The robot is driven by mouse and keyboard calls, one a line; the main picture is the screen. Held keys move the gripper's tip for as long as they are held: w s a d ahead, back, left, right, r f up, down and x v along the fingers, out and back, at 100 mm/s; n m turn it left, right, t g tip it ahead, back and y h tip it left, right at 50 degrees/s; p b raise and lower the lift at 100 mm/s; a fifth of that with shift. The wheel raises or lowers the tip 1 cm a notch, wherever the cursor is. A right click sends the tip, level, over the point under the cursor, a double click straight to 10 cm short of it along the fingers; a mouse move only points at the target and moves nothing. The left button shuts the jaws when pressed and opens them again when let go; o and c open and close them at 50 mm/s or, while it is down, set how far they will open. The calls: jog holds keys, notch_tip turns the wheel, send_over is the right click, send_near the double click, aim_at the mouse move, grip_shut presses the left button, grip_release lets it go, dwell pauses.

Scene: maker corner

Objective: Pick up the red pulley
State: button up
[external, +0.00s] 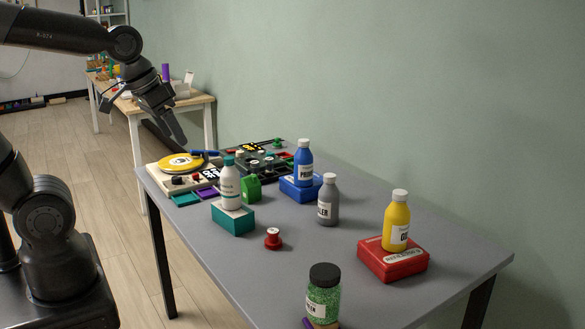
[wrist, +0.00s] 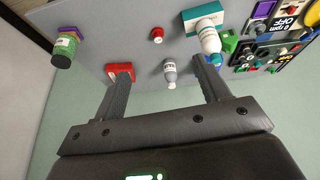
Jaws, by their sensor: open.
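The red pulley (external: 273,239) is a small red spool with a pale top. It stands on the grey table, in front of the teal block in the external view. In the wrist view the red pulley (wrist: 157,34) is near the top middle, apart from other things. My gripper (external: 177,140) hangs in the air over the table's far left end, near the turntable, well away from the pulley. In the wrist view my gripper (wrist: 162,85) has its two fingers spread wide with nothing between them in its grasp.
A white bottle (external: 231,185) stands on a teal block (external: 233,218) near the pulley. A grey bottle (external: 328,200), a yellow bottle (external: 397,222) on a red box (external: 392,262), and a green jar (external: 323,290) stand around. The grey table (external: 365,296) is bare around the pulley.

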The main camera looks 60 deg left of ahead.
jog(key=w+d+f+n+g, duration=0.1)
jog(key=w+f, duration=0.3)
jog(key=w, duration=0.2)
jog(key=w+d+f+n+g, duration=0.1)
jog(key=w+f+g, duration=0.15)
jog(key=w, duration=0.45)
jog(key=n+g, duration=0.1)
jog(key=n, duration=0.1)
send_over(273, 231)
notch_tip(273, 231, down, 14)
jog(key=f, duration=0.6)
jog(key=shift+s+d, duration=0.25)
jog(key=shift+s, duration=0.1)
jog(key=shift+w+a+f, duration=0.1)
jog(key=shift+w+f, duration=0.05)
jog(key=shift+f, duration=0.75)
jog(key=shift+w+a+f, duration=0.1)
jog(key=shift+f, duration=0.85)
jog(key=shift+w+a+f, duration=0.1)
jog(key=shift+w+f, duration=0.05)
jog(key=shift+f, duration=0.75)
jog(key=shift+c, duration=0.6)
jog(key=c, duration=1)
jog(key=shift+o, duration=0.2)
jog(key=shift+r, duration=0.15)
